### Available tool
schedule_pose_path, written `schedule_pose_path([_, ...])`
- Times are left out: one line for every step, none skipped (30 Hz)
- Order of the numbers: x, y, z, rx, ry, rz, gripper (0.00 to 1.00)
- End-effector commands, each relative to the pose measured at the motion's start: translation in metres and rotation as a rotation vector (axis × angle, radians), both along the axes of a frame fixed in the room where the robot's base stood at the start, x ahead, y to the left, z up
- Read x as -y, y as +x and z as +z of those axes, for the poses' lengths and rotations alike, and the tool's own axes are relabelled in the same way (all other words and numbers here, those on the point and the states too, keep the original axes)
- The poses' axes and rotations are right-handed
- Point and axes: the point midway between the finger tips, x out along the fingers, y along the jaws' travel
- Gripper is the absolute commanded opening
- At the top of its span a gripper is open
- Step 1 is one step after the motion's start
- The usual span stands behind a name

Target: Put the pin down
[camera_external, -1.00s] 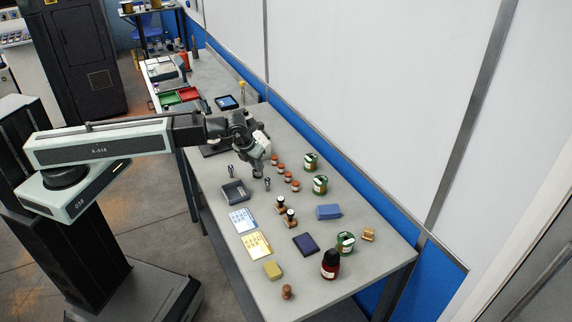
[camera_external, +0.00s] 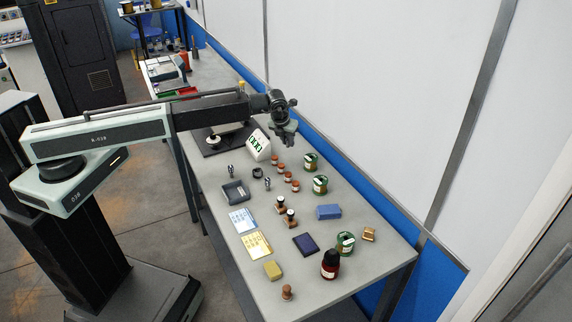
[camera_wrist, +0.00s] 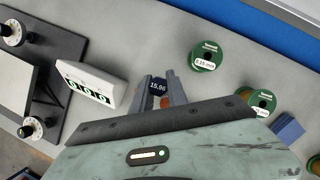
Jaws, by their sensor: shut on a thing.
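My gripper (camera_external: 290,140) is raised over the back part of the bench, to the right of the white counter. Two other slim metal pins, one left (camera_external: 231,171) and one right (camera_external: 267,184), stand upright on the bench. A short dark round piece (camera_external: 257,172) sits between them.
The white counter (camera_wrist: 95,85) stands left of the fingers, beside a black apparatus with dials (camera_wrist: 60,60). Green spools (camera_wrist: 207,55) stand to the right. Several small orange-topped jars (camera_external: 281,168) line the bench below my gripper.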

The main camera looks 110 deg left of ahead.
Motion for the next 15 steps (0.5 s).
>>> schedule_pose_path([-0.038, 0.006, 0.000, 0.000, 0.000, 0.031, 0.00])
schedule_pose_path([-0.056, 0.005, 0.001, -0.001, 0.000, 0.048, 0.00])
schedule_pose_path([-0.081, 0.002, 0.001, 0.000, 0.000, 0.073, 0.00])
schedule_pose_path([-0.100, -0.002, 0.001, 0.000, 0.000, 0.091, 0.00])
schedule_pose_path([-0.118, -0.007, 0.001, 0.001, 0.000, 0.109, 0.00])
schedule_pose_path([-0.141, -0.014, 0.001, 0.000, 0.000, 0.134, 0.00])
schedule_pose_path([-0.158, -0.021, 0.001, 0.000, 0.000, 0.152, 0.00])
schedule_pose_path([-0.174, -0.028, 0.002, 0.001, 0.000, 0.170, 0.00])
schedule_pose_path([-0.192, -0.039, 0.002, 0.001, 0.000, 0.192, 0.00])
schedule_pose_path([-0.205, -0.048, 0.002, 0.001, 0.000, 0.209, 0.00])
schedule_pose_path([-0.215, -0.056, 0.002, 0.001, -0.001, 0.222, 0.00])
schedule_pose_path([-0.228, -0.068, 0.002, 0.001, -0.001, 0.241, 0.00])
schedule_pose_path([-0.234, -0.077, 0.002, 0.000, -0.001, 0.252, 0.00])
schedule_pose_path([-0.239, -0.085, 0.002, 0.001, -0.001, 0.263, 0.00])
schedule_pose_path([-0.245, -0.095, 0.002, 0.001, -0.001, 0.274, 0.00])
